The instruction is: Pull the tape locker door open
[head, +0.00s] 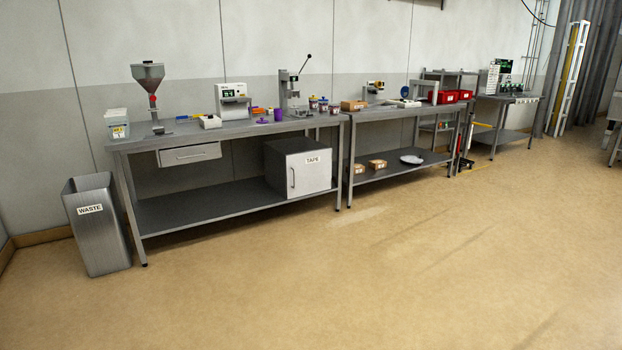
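The tape locker (311,171) is a grey metal box with a pale front door labelled TAPE. It stands on the lower shelf of the left workbench, toward that bench's right end. Its door looks shut. A vertical bar handle (292,178) sits near the left edge of the door. The locker is some way off across the floor. Neither of my grippers shows in the head view.
Open floor (330,270) lies in front of the benches. A grey WASTE bin (97,225) stands at the left bench's left end. The bench's front leg (339,165) rises close to the locker's right side. A drawer (189,154) hangs under the top (180,140).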

